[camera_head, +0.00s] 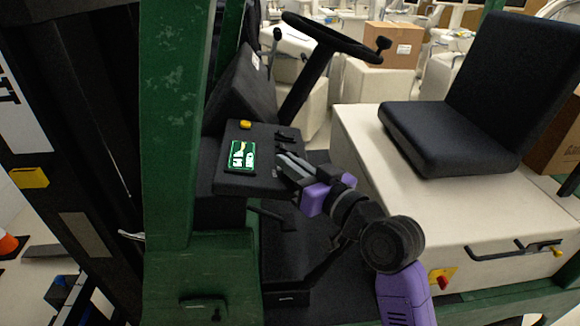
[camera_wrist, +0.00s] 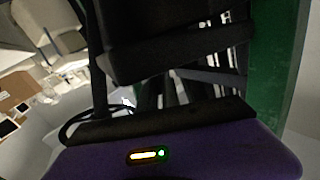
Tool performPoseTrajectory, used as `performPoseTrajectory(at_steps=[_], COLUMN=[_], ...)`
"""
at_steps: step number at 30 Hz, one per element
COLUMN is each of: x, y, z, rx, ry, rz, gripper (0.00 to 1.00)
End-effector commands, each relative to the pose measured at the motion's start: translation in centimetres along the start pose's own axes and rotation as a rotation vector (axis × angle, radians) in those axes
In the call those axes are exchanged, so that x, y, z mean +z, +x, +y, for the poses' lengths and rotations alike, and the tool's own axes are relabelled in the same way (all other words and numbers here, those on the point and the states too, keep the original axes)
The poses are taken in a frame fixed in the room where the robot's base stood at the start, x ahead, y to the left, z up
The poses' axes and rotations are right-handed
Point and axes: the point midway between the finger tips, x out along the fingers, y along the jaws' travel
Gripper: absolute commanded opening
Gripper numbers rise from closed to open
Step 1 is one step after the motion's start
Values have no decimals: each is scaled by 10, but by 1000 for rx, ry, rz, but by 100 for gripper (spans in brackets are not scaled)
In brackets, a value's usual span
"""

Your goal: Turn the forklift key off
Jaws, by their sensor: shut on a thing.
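The forklift's dark dashboard (camera_head: 262,135) stands left of centre in the head view. It carries a lit green display (camera_head: 242,156) and a yellow button (camera_head: 245,125). My gripper (camera_head: 283,160) reaches in from the lower right, its fingertips at the right side of the dashboard. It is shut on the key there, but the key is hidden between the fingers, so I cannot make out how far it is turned. In the wrist view, dark forklift parts (camera_wrist: 180,50) fill the space close ahead of my purple gripper body, and the key is not discernible.
The steering wheel (camera_head: 335,38) rises behind the dashboard. Small dark levers (camera_head: 287,136) sit just above my fingers. A green post (camera_head: 168,150) stands to the left. The black seat (camera_head: 455,135) on its cream base (camera_head: 365,150) is to the right. A cardboard box (camera_head: 393,45) is behind.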

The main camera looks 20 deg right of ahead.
Motion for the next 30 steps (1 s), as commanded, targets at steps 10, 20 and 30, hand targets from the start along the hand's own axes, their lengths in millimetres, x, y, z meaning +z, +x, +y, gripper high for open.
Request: performPoseTrajectory(at_steps=[10,20,30], x=[7,7,4], y=[0,0,0], z=[4,3,2], rx=[-200,-469,-761], ry=[-25,-55,-84], rz=[8,6,5], gripper=[0,0,0])
